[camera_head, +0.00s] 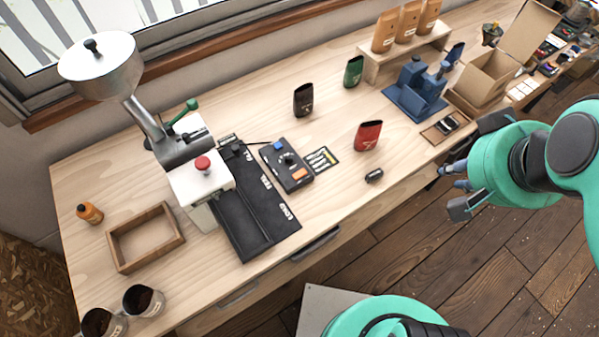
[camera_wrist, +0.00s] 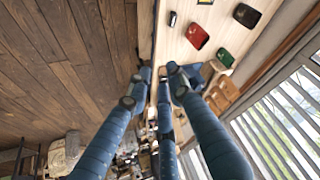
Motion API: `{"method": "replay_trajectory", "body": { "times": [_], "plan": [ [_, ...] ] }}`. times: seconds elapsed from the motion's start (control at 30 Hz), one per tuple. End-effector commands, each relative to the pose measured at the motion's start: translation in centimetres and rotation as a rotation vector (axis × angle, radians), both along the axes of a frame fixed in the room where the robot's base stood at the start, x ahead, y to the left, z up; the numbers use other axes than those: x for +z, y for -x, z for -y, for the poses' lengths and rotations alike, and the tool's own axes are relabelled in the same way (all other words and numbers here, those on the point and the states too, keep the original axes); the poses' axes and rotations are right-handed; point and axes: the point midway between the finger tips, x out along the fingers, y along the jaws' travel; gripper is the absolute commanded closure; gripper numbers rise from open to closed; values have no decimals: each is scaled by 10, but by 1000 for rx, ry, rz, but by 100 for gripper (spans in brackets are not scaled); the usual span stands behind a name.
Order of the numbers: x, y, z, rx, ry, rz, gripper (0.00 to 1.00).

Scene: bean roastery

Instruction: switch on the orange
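A black control box (camera_head: 287,166) lies on the wooden bench, right of the black mat. An orange switch (camera_head: 299,174) is on its front part, a blue switch (camera_head: 279,147) at its back, and a dark knob between them. I cannot tell the switch positions. My gripper (camera_head: 463,175) is open and empty at the right, off the bench's front edge and well away from the box. In the wrist view its blue fingers (camera_wrist: 158,84) are spread; the box is not visible there.
The grinder (camera_head: 185,155) stands left of the box. A blue press (camera_head: 416,90) and an open carton (camera_head: 490,77) are farther right.

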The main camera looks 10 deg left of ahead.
Motion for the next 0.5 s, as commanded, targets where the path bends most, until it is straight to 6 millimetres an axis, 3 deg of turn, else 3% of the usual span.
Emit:
{"method": "replay_trajectory", "body": {
  "times": [0.07,0.27,0.5],
  "plan": [
    [0,-2,-1,-3,-3,-3,100],
    [-3,-14,-9,-31,-25,-27,100],
    [-10,-46,-32,-106,-74,-82,100]
  ]
}}
